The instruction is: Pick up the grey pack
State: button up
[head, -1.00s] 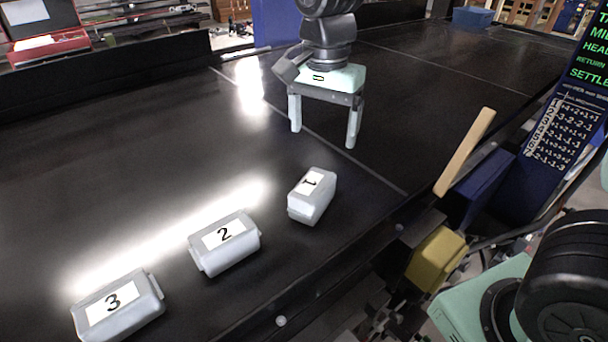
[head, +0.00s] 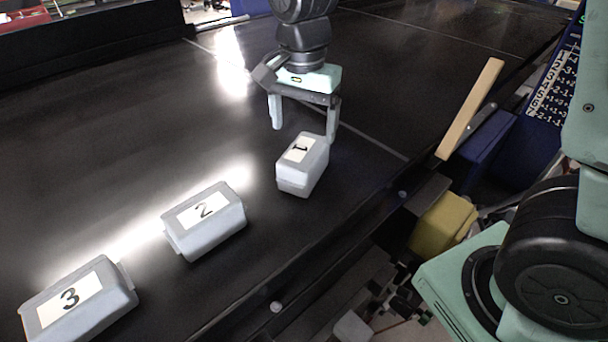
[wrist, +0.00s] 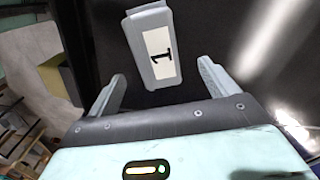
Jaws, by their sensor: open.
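The grey pack labelled 1 (head: 303,165) lies on the black conveyor belt, and it also shows in the wrist view (wrist: 152,47). Two more grey packs, labelled 2 (head: 205,221) and 3 (head: 79,301), lie to its left and nearer in the head view. My gripper (head: 304,128) is open and empty, just behind and above pack 1. In the wrist view its two fingers (wrist: 160,88) stand spread wide, with pack 1 mostly beyond their tips and between their lines. I cannot tell the exact height above the pack.
A wooden bar (head: 470,108) stands at the belt's right edge. A yellow block (head: 443,222) and a blue box (head: 487,142) sit beyond that edge. The belt (head: 130,150) behind the packs is clear.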

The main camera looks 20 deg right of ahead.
aim_at(304, 150)
jog(key=shift+s+a+f+b, duration=0.1)
jog(key=shift+s+f+b, duration=0.1)
jog(key=shift+f+b, duration=1.4)
jog(key=shift+s+f+b, duration=0.15)
jog(key=shift+f+b, duration=1.15)
jog(key=shift+f, duration=0.6)
jog(key=shift+r, duration=0.1)
jog(key=c, duration=1.5)
jog(key=shift+o, duration=0.2)
notch_tip(304, 150, up, 10)
jog(key=p, duration=0.9)
jog(key=shift+r, duration=0.1)
